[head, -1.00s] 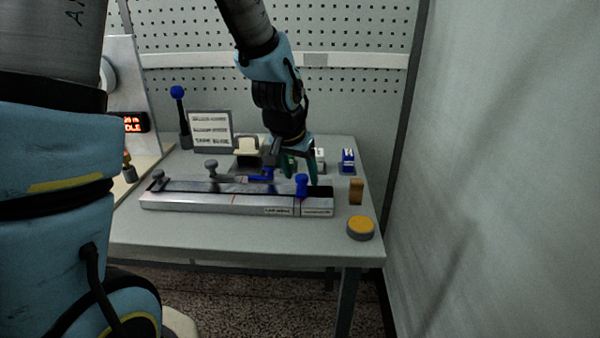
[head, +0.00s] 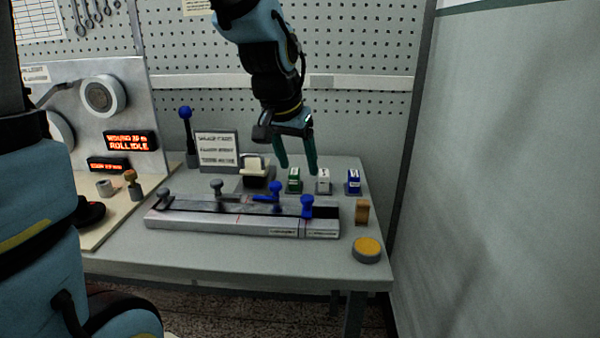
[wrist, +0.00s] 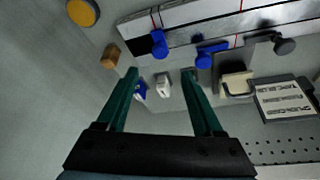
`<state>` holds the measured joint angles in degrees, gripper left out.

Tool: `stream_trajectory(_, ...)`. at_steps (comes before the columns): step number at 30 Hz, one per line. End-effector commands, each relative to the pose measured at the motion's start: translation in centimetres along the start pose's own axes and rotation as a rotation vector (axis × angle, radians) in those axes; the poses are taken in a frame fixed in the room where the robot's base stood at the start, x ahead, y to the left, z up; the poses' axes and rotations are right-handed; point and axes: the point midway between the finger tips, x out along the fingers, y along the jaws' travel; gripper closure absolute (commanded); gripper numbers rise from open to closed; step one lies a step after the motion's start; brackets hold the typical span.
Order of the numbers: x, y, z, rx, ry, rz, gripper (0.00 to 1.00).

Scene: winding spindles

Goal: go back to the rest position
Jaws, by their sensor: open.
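My gripper (head: 297,168) hangs above the back of the grey table (head: 240,262), its two green fingers apart with nothing between them. In the wrist view my gripper (wrist: 160,75) is also open, and the table lies below it. In the wrist view the white block (wrist: 163,88) shows between the fingers but well below. The blue block (wrist: 140,90) is partly behind the left finger.
A long metal rail fixture (head: 240,221) with blue knobs crosses the table. A yellow round button (head: 367,247) and a wooden block (head: 362,212) sit at the right. A sign (head: 217,148) and a tape holder (head: 255,178) stand behind. A pegboard (head: 350,125) backs the table.

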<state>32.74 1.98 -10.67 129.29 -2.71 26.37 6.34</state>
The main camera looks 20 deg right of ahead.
Motion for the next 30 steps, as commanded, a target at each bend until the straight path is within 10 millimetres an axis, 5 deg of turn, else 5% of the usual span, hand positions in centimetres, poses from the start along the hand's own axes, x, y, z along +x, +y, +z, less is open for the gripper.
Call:
stream_trajectory(17, -0.1, -1.0, 0.6, -0.024, -0.009, -0.009, 0.32)
stream_trajectory(22, 0.8, -7.2, 5.3, -0.196, -0.072, -0.067, 0.32)
stream_trajectory(27, 1.0, -13.7, 13.5, -0.448, -0.159, -0.137, 0.32)
stream_trajectory(30, 0.8, -15.9, 17.9, -0.576, -0.2, -0.165, 0.32)
